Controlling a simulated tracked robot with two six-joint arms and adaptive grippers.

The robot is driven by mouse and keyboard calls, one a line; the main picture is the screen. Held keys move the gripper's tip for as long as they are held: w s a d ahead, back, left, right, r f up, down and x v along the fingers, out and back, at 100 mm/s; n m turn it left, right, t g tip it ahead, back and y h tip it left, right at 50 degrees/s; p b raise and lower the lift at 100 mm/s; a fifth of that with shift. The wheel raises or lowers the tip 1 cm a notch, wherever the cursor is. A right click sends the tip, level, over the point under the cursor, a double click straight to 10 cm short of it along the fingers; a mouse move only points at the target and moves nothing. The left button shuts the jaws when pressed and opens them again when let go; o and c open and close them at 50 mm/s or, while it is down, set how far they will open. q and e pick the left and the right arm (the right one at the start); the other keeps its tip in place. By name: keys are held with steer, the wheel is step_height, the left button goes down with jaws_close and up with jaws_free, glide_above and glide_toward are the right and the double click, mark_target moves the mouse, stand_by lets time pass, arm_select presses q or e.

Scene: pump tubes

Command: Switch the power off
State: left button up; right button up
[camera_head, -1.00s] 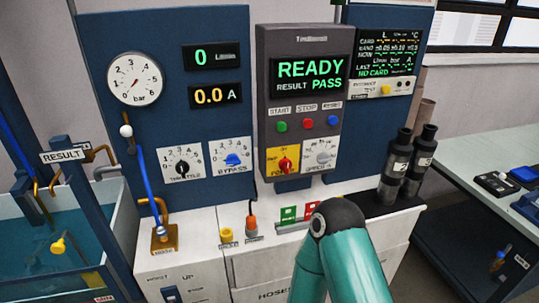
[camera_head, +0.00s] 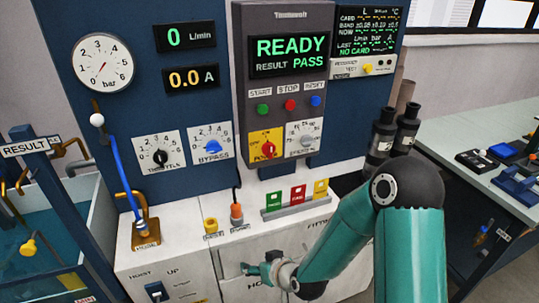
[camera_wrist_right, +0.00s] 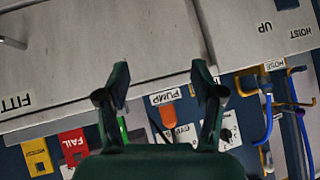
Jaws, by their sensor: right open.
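The power switch (camera_head: 268,148) is a red rotary knob on a yellow plate, low on the grey control box (camera_head: 285,75). Its exact setting is too small to read. The box's screen shows READY and RESULT PASS. My right gripper (camera_head: 250,269) is in front of the white cabinet, below and slightly left of the switch, apart from it and empty. In the right wrist view its two dark fingers (camera_wrist_right: 163,82) are spread, with the cabinet front and the PUMP label between and beyond them. The switch is not clearly seen there. My left gripper is not in view.
START, STOP and RESET buttons (camera_head: 289,104) sit above the switch, with a grey dial (camera_head: 304,138) at its right. Below are an orange plug (camera_head: 236,213) and coloured cards (camera_head: 298,193). Dark cylinders (camera_head: 383,138) stand at the right. A water tank is at the left.

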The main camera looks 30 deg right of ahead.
steer(key=w+d+r+t+h+b, duration=0.1)
steer(key=w+d+r+t, duration=0.1)
steer(key=d+r, duration=0.3)
steer(key=w+d+r+t+h, duration=0.1)
steer(key=d+r+t+h, duration=0.15)
steer(key=r, duration=0.45)
steer(key=t+h, duration=0.2)
steer(key=t, duration=0.1)
glide_toward(271, 150)
steer(key=shift+y, duration=0.35)
steer(key=p+x, duration=0.2)
steer(key=x, duration=0.3)
steer(key=p+x, duration=0.2)
steer(key=x, duration=0.2)
steer(key=shift+w+d+r, duration=0.15)
steer(key=shift+w+d, duration=0.15)
steer(key=shift+w, duration=0.05)
steer(key=shift+w+d+p, duration=0.15)
steer(key=shift+w+p, duration=0.15)
steer(key=shift+w, duration=0.35)
steer(key=shift+c, duration=0.3)
steer(key=c, duration=1)
steer(key=shift+c, duration=0.3)
